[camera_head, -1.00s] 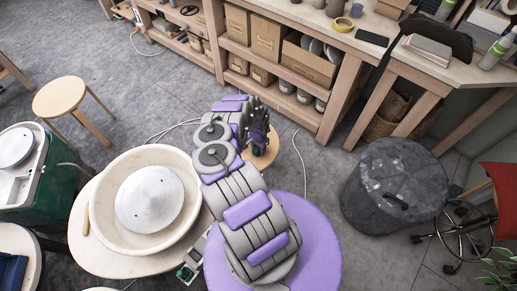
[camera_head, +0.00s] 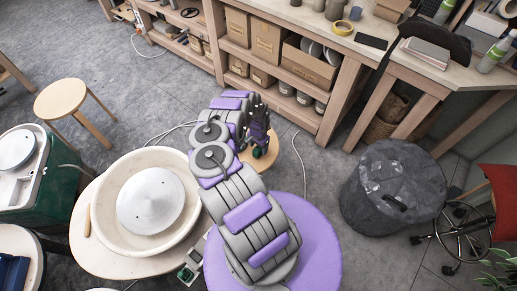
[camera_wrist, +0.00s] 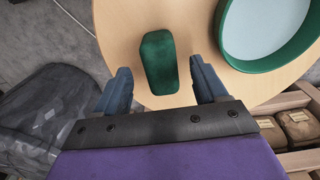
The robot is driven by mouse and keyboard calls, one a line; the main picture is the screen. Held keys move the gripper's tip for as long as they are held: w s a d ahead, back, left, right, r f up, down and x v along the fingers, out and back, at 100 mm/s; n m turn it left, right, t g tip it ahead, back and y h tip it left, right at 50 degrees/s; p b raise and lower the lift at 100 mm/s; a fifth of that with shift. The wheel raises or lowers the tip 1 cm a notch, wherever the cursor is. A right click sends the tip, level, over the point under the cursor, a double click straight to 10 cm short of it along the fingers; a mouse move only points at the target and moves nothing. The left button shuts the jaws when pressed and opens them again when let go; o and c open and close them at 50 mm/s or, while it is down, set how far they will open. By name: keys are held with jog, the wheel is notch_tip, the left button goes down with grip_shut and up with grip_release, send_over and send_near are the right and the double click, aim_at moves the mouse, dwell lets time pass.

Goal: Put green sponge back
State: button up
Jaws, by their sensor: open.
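A dark green sponge (camera_wrist: 159,62) lies on a round wooden stool (camera_wrist: 120,30) in the wrist view. My gripper (camera_wrist: 160,76) is open. Its two blue fingers are at the left and right of the sponge's near part, with a visible gap on each side, and nothing is held. In the head view my gripper (camera_head: 259,134) is over the wooden stool (camera_head: 272,160), which my arm partly hides. A little green shows below the gripper there, but I cannot tell what it is.
A green round container (camera_wrist: 240,62) with a pale inside stands on the same stool, right of the sponge. Shelves (camera_head: 330,110) are behind. A pottery wheel basin (camera_head: 105,215) stands at the left.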

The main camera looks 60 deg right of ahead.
aim_at(259, 148)
notch_tip(259, 148, up, 8)
jog(key=p, duration=0.3)
jog(key=w+a+r+n+t+y, duration=0.1)
jog(key=w+a+r+n+y, duration=0.1)
jog(key=w+a+r, duration=0.65)
jog(key=w+a+r+n+t+y, duration=0.1)
jog(key=w+a+r+n, duration=0.2)
jog(key=w+a+r, duration=0.55)
jog(key=w+a+r+n+y, duration=0.1)
jog(key=w+a+r+n, duration=0.25)
jog(key=a+r, duration=0.5)
jog(key=w+a+r+n+y, duration=0.1)
jog(key=w+a+r+n, duration=0.1)
jog(key=w+a+r, duration=0.6)
jog(key=s+a+r+n+g, duration=0.3)
jog(key=s+a+r+n, duration=0.3)
jog(key=s+a+r, duration=0.8)
jog(key=s+r+n+h, duration=0.2)
jog(key=s, duration=1)
jog(key=s+r+n+h, duration=0.1)
jog(key=s+r+h, duration=0.1)
jog(key=s, duration=1.1)
jog(key=shift+s+a+r+n+g+h, duration=0.25)
jog(key=shift+n+g+h, duration=0.15)
jog(key=shift+h, duration=0.1)
